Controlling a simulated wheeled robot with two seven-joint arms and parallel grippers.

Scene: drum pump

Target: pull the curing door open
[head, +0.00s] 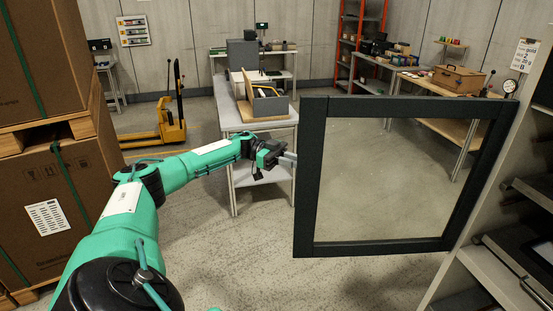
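The curing door (312,180) has a dark frame around a clear pane and stands in the middle right of the head view. It stands out from the grey cabinet (475,275) at the right, whose shelves are exposed. My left gripper (288,158) is at the door's free left edge, about halfway up. Its grey fingers point right towards the frame. Whether they touch the frame or hold a handle cannot be made out, nor whether they are open. My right gripper is not in view.
Stacked cardboard boxes (50,200) stand close at the left beside my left arm. A grey table (228,112) with an open box (268,103) stands behind the gripper. A yellow pallet truck (170,125) is farther back. The floor before the door is clear.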

